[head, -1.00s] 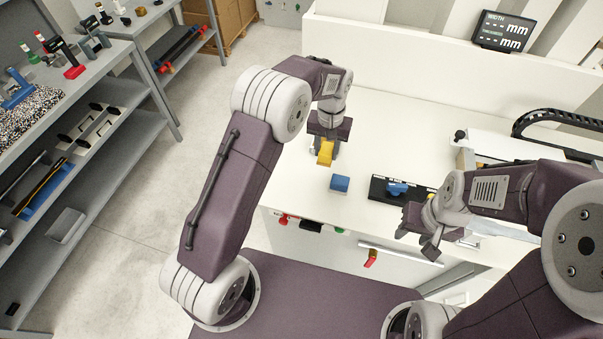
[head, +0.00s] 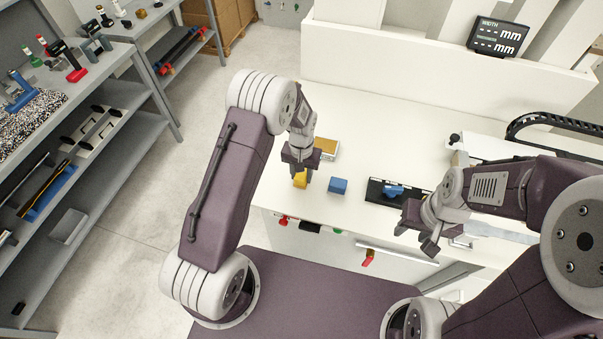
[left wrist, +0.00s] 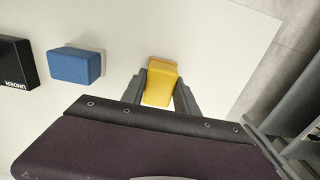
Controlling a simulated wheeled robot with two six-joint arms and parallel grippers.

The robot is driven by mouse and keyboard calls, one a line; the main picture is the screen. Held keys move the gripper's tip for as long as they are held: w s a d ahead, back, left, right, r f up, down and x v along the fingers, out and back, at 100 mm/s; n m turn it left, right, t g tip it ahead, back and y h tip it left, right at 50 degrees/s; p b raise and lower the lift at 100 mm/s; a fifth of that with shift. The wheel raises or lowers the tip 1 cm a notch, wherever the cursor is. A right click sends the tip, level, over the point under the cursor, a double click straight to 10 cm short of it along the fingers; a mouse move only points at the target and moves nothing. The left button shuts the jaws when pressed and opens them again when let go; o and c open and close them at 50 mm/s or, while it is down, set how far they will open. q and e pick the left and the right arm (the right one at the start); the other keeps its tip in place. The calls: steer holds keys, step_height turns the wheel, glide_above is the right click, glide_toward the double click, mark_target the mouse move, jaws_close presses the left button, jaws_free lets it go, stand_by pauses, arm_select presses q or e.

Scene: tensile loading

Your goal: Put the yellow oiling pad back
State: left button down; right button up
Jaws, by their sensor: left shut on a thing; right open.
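The yellow oiling pad (head: 300,180) is a small yellow block. My left gripper (head: 300,172) is shut on it over the front left part of the white table. In the left wrist view the yellow pad (left wrist: 160,83) sits between the two fingers of my left gripper (left wrist: 160,90). I cannot tell whether the pad touches the table. A blue block (head: 338,186) stands on the table just right of it, and also shows in the left wrist view (left wrist: 75,66). My right gripper (head: 421,232) is open at the table's front right.
A shallow box with a tan top (head: 327,147) lies behind my left gripper. A black tray (head: 375,190) holding a blue piece (head: 393,191) is right of the blue block. A display (head: 498,36) stands at the back right.

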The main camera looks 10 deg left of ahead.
mark_target(302, 174)
arm_select(q)
steer(key=shift+f, duration=0.15)
steer(key=c, duration=0.9)
jaws_free()
steer(key=shift+r, duration=0.2)
step_height(302, 174, up, 11)
steer(key=b, duration=0.3)
steer(key=s+a+t, duration=0.1)
steer(key=s+a, duration=0.1)
steer(key=s, duration=0.7)
steer(key=s+a, duration=0.3)
steer(key=s, duration=0.6)
steer(key=shift+n, duration=0.3)
steer(key=shift+w+d+f+b, duration=0.1)
steer(key=shift+d+f+b, duration=0.05)
steer(key=shift+f+b, duration=1.55)
steer(key=shift+w+d+f+b, duration=0.1)
steer(key=shift+d+f+b, duration=0.05)
steer(key=shift+f+b, duration=1.45)
